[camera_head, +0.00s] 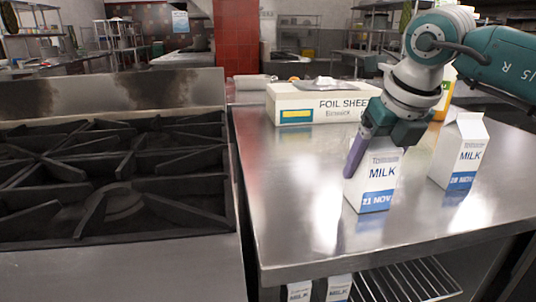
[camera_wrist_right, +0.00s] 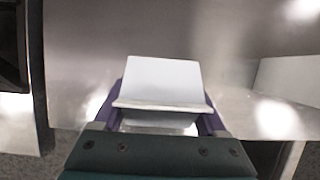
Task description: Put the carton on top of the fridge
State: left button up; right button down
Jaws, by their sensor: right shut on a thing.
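A white and blue milk carton marked 21 NOV (camera_head: 374,185) stands upright on the steel table (camera_head: 290,205). My right gripper (camera_head: 362,150) reaches down over it from the upper right, with its purple fingers along the carton's sides. In the right wrist view my right gripper (camera_wrist_right: 162,115) is shut on this carton (camera_wrist_right: 162,80), one finger on each side of its white top. A second milk carton marked 28 NOV (camera_head: 460,152) stands to the right, apart from the gripper. My left gripper is not in view. I see no fridge that I can make out.
A foil sheet box (camera_head: 320,103) lies at the back of the table. A black-grated stove (camera_head: 110,175) stands at the left. More milk cartons (camera_head: 338,288) are on a lower level under the table, beside a wire rack (camera_head: 410,280). The table's front left is clear.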

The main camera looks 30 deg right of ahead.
grip_release()
